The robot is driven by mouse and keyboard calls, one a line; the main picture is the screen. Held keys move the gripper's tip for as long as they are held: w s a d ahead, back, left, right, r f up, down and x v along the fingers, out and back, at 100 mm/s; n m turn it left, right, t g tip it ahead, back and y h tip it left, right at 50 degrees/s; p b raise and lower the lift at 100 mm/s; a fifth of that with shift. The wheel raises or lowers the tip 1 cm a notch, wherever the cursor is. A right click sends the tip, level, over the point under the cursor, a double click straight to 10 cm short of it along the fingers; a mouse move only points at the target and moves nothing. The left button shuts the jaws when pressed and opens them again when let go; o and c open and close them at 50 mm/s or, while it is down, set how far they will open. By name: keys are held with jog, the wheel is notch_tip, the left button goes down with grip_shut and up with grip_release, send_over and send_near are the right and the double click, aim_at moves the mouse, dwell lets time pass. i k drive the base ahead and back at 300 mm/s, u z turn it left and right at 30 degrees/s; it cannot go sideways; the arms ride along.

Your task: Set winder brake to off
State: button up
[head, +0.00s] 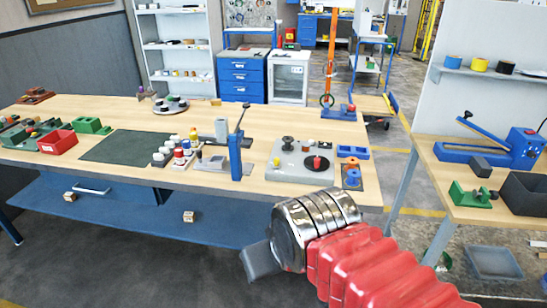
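A pale grey base plate (303,172) lies on the right part of the wooden workbench. It carries a dark round knob (288,143) at the back left and a red disc with a black post (317,163) at the right. This may be the winder; I cannot tell which part is its brake or how it is set. My gripper (258,262) shows as a dark grey end beyond my red arm, low in front of the bench and apart from everything on it. Its fingertips are not clear.
A blue upright post (236,157) stands left of the plate. Blue trays (352,151) lie at its right. A side bench (425,160) at right holds a blue lever device (505,150) and a black bin (525,192). Floor shows between the benches.

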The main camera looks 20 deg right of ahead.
aim_at(276, 164)
jog(key=z, duration=0.05)
jog(key=i, duration=1.5)
jog(key=u, duration=0.05)
